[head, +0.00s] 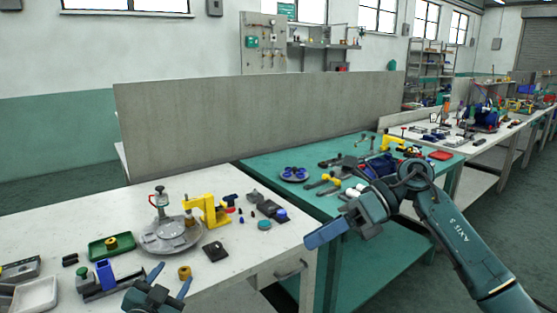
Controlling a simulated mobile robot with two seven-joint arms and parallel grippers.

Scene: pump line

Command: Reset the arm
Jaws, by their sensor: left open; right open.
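My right arm (455,235) reaches in from the lower right, with its elbow bent. Its gripper (325,232) points left, in front of the gap between the white bench and the green bench. I see it from the side, with one blue finger covering most of the other; nothing shows in it. My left gripper (170,277) is at the bottom, over the front of the white bench, with two blue fingers spread and empty. A small brass-coloured part (184,272) lies close beside its right finger.
The white bench (250,262) holds a round grey plate (170,238), a yellow press (207,209), a green tray (111,247) and a white tray (35,294). The green bench (285,200) carries several tools. A grey panel (260,115) stands behind both.

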